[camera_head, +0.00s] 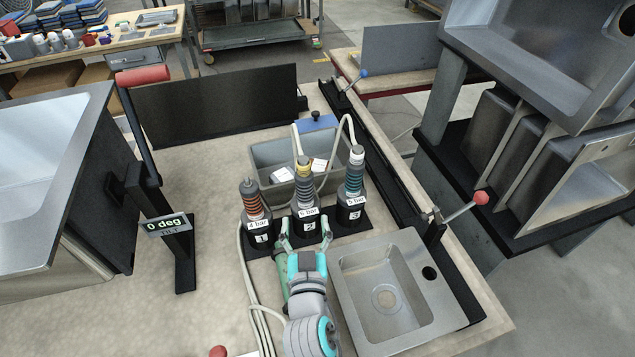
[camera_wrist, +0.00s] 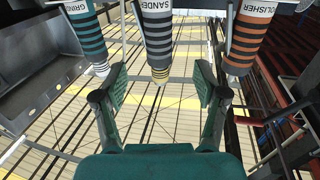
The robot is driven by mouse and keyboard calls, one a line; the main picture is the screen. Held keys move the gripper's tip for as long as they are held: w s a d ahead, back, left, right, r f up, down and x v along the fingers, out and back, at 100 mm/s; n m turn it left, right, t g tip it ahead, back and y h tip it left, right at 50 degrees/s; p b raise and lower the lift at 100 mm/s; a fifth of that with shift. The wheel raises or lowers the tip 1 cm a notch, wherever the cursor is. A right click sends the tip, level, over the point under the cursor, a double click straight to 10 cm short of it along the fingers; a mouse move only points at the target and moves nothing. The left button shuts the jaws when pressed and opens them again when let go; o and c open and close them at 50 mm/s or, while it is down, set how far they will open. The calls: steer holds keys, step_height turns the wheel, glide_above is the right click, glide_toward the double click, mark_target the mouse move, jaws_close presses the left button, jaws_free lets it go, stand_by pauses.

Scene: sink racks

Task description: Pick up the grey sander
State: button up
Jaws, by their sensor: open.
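The grey sander (camera_head: 304,188) stands upright in the middle holder, marked 2 with a "6 bar" tag, and has a yellow top in the head view. In the wrist view the sander (camera_wrist: 157,35) reads "SANDER" and has dark and grey bands with yellow rings. My gripper (camera_head: 305,236) is open just in front of the middle holder. In the wrist view my gripper (camera_wrist: 161,85) has its fingers apart and empty, with the sander's banded end in line with the gap. I cannot tell the exact distance between them.
The orange-banded polisher (camera_head: 252,203) stands left and the teal-banded grinder (camera_head: 352,178) right, both close by. White hoses loop over a grey bin (camera_head: 262,154) behind. A small sink (camera_head: 358,284) lies front right. A red-handled lever post (camera_head: 150,160) stands left.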

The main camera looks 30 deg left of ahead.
mark_target(305, 193)
steer(key=shift+x, duration=5.5)
steer(key=shift+d+r, duration=0.1)
jaws_close()
steer(key=shift+r, duration=0.1)
